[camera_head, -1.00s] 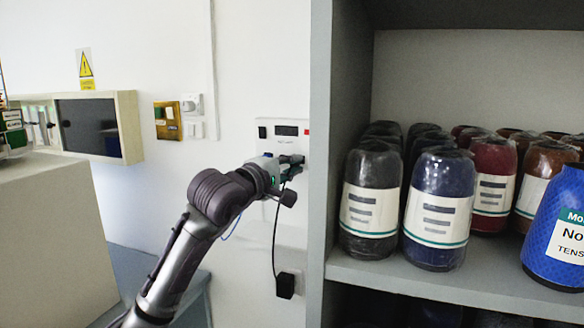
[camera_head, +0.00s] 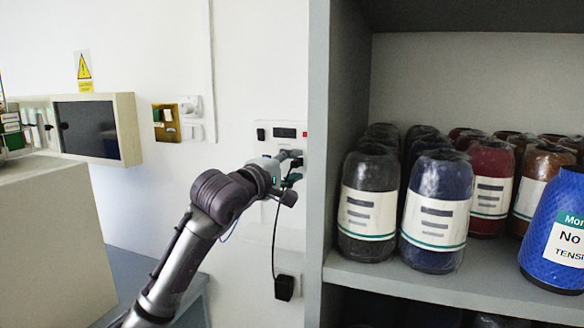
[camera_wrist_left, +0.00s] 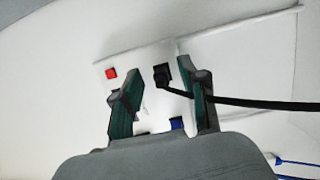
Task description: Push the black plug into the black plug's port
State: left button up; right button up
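The black plug (camera_wrist_left: 162,76) is at the face of the white wall panel (camera_wrist_left: 150,112) in the left wrist view, its black cable running off to the right. It also shows as a small dark shape at the panel in the head view (camera_head: 297,163). How deep it sits in its port cannot be told; the plug hides the port. My left gripper (camera_wrist_left: 161,68) is open, with one green-padded finger on each side of the plug and a visible gap to both. In the head view, the left gripper (camera_head: 293,167) is close to the panel. My right gripper is not in view.
A grey shelf unit (camera_head: 320,190) with wrapped yarn cones (camera_head: 437,205) stands close to the right of the panel. The cable (camera_head: 275,235) hangs to a black adapter (camera_head: 284,287) low on the wall.

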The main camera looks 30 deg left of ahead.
pick_arm(q)
jog(key=s, duration=1.2)
jog(key=shift+f, duration=0.1)
dwell(0.4)
